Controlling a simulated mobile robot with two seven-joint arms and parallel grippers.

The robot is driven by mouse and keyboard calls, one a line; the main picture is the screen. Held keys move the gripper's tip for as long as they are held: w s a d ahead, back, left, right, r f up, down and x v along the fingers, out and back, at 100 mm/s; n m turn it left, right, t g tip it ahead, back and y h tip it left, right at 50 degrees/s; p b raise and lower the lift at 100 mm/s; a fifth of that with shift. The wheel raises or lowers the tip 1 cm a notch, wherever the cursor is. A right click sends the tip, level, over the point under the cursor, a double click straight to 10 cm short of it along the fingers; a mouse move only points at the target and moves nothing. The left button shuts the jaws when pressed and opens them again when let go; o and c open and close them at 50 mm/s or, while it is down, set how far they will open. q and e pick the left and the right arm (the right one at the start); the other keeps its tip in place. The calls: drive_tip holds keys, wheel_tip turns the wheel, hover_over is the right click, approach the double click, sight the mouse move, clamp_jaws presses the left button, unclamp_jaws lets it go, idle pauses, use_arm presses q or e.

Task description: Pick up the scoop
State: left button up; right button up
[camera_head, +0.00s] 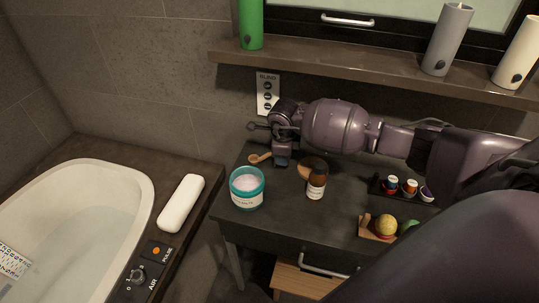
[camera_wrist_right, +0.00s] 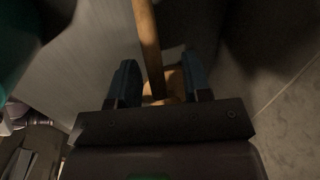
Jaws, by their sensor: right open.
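The scoop (camera_head: 260,158) is small and wooden and lies at the back left of the dark vanity top, behind the teal jar (camera_head: 247,188). My right gripper (camera_head: 281,161) is pointed down just right of the scoop, its fingers small and dark in the head view. In the right wrist view my right gripper (camera_wrist_right: 160,80) is open, and the scoop's wooden handle (camera_wrist_right: 148,38) passes between its two fingers. A broader wooden piece shows lower between the fingers, partly hidden by the gripper. My left gripper is not in view.
A brown bottle (camera_head: 317,184) stands before a round wooden piece (camera_head: 305,166). A dark tray (camera_head: 377,188) of small jars and a wooden holder (camera_head: 367,228) with a yellow ball are at right. A shelf (camera_head: 350,70) with candles hangs above. A bathtub (camera_head: 140,185) is at left.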

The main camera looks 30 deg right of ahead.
drive_tip(key=shift+s+a+r, duration=0.1)
drive_tip(key=shift+r, duration=0.15)
drive_tip(key=shift+c, duration=0.2)
clamp_jaws()
drive_tip(key=shift+r, duration=0.25)
wheel_tip(320, 180, up, 4)
drive_tip(key=shift+f+p, duration=0.2)
drive_tip(key=shift+p, duration=0.1)
drive_tip(key=w+a, duration=0.3)
drive_tip(key=a, duration=0.5)
drive_tip(key=w+a+b, duration=0.1)
drive_tip(key=w+a, duration=0.2)
drive_tip(key=a, duration=0.6)
drive_tip(key=shift+w+f+b, duration=0.15)
drive_tip(key=shift+f+b, duration=0.15)
drive_tip(key=shift+f, duration=0.05)
